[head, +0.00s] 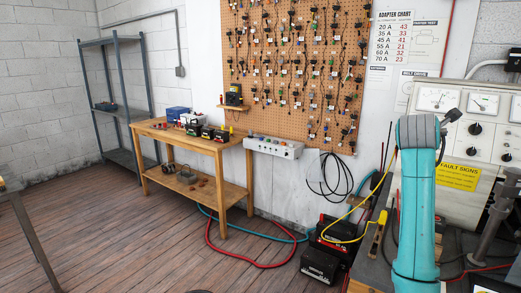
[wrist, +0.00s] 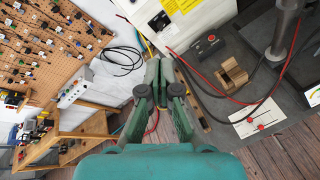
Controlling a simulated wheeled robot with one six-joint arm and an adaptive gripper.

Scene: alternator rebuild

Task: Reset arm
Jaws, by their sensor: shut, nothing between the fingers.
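My gripper (wrist: 160,62) shows in the wrist view, its two dark green fingers close together and empty. It hangs in the air between the pegboard wall and the test bench. My teal arm stands upright at the right of the head view, where the gripper cannot be made out.
A grey bench (wrist: 228,75) carries a wooden block (wrist: 232,75), red and black cables and a post. A wooden table (head: 213,146) with batteries stands along the wall. Black batteries (head: 320,262) and hoses lie on the floor. The floor at left centre is mostly clear.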

